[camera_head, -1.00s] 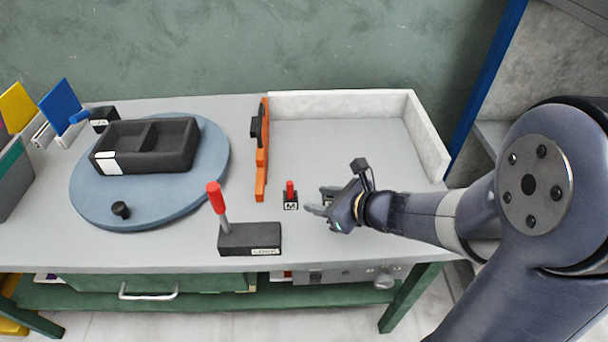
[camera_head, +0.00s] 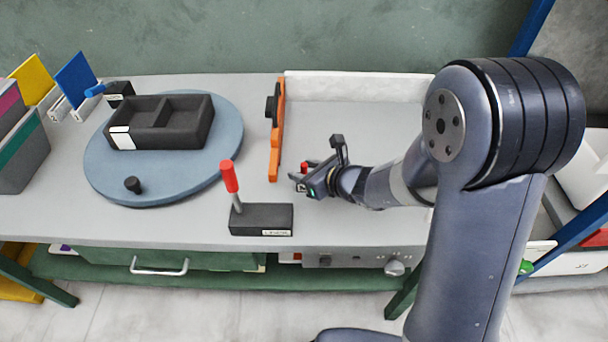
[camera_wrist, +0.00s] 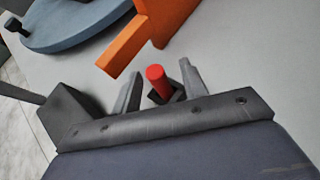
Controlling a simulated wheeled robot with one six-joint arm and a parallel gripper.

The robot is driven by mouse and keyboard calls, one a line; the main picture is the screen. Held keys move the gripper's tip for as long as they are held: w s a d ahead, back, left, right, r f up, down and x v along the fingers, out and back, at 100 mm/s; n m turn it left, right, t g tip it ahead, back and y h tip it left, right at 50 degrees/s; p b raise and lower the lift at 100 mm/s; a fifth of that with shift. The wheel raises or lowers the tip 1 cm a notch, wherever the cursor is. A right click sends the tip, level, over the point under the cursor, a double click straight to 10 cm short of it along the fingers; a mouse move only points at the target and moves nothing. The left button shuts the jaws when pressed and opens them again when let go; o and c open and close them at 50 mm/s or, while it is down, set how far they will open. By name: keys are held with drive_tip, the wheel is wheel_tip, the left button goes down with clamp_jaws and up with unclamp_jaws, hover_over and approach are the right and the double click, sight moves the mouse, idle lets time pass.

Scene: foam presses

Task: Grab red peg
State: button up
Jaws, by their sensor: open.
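The red peg (camera_wrist: 157,82) stands in a small dark block (camera_wrist: 165,97) on the grey table. In the wrist view it shows between the two fingers of my gripper (camera_wrist: 158,85), with space visible on both sides. My gripper is open. In the head view my gripper (camera_head: 304,184) is low over the table, right of the orange bar's near end. There it hides most of the block, and only a bit of the red peg (camera_head: 305,167) shows behind the fingers.
An orange bar (camera_head: 276,140) stands just left of my gripper. A black base (camera_head: 262,219) with a red-handled lever (camera_head: 230,177) is nearer the front edge. A blue turntable (camera_head: 215,165) with a black tray (camera_head: 180,137) is at left. A white wall (camera_head: 350,86) edges the back.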

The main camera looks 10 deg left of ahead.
drive_tip(key=shift+w+a+f, duration=0.15)
drive_tip(key=shift+a, duration=0.05)
drive_tip(key=shift+c, duration=0.3)
clamp_jaws()
